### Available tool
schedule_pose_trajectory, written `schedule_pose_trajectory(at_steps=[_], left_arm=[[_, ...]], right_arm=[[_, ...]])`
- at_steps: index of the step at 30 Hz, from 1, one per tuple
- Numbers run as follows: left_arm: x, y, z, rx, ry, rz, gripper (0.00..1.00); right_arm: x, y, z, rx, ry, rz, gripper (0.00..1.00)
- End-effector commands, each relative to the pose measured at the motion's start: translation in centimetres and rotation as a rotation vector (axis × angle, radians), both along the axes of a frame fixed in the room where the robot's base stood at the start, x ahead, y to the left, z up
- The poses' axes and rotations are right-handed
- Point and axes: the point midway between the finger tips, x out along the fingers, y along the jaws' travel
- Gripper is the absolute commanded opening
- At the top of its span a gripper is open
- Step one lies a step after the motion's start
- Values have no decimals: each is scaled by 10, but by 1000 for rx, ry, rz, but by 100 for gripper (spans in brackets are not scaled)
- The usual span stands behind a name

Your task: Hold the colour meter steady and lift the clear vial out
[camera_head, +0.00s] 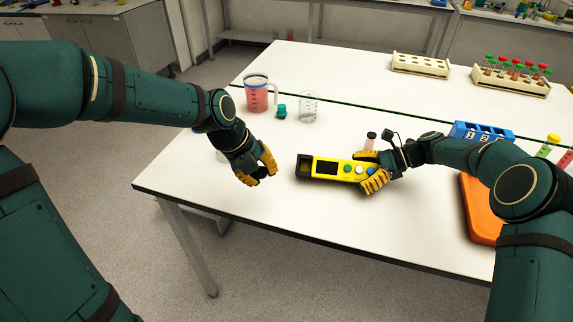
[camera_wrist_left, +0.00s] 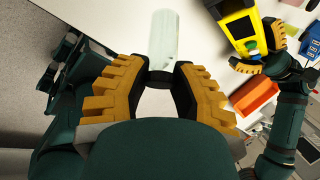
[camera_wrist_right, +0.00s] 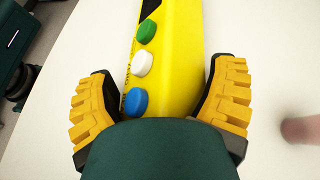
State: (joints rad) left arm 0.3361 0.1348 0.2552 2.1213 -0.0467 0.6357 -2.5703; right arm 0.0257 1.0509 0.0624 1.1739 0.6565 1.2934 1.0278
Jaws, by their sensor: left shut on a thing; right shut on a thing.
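The yellow colour meter (camera_head: 325,167) lies on the white table, with a dark window at its left end and green, white and blue buttons. My right gripper (camera_head: 371,174) is shut on its button end; the right wrist view shows a finger on each side of the meter (camera_wrist_right: 178,60). My left gripper (camera_head: 259,172) is left of the meter, apart from it. In the left wrist view it is shut on the dark cap of the clear vial (camera_wrist_left: 163,42), whose pale body projects beyond the fingertips. In the head view the vial's body is mostly hidden.
A pink-filled jug (camera_head: 257,98), a teal cap (camera_head: 281,111) and a clear beaker (camera_head: 308,106) stand behind. A blue numbered rack (camera_head: 482,131) and an orange tray (camera_head: 480,215) are at right.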

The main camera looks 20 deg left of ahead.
Motion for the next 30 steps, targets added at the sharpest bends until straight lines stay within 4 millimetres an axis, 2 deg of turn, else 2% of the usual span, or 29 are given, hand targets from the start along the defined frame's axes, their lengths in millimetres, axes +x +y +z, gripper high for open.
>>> schedule_pose_trajectory(at_steps=[1,9,19,20,21,30], left_arm=[[-6,8,-1,0,1,5,0],[-23,28,-1,-1,0,1,0],[-24,30,-1,-1,-1,-1,0],[-24,30,-1,-1,-1,-1,0],[-24,30,-1,-1,0,-1,0],[-24,30,-1,-1,-1,-1,0]], right_arm=[[-5,-1,-15,-16,19,4,65],[-5,-1,-15,-16,19,4,65],[-5,-2,-15,-16,19,4,65],[-5,-2,-16,-16,19,4,97],[-5,-2,-16,-16,19,4,100],[-4,-5,-13,-15,19,4,100]])
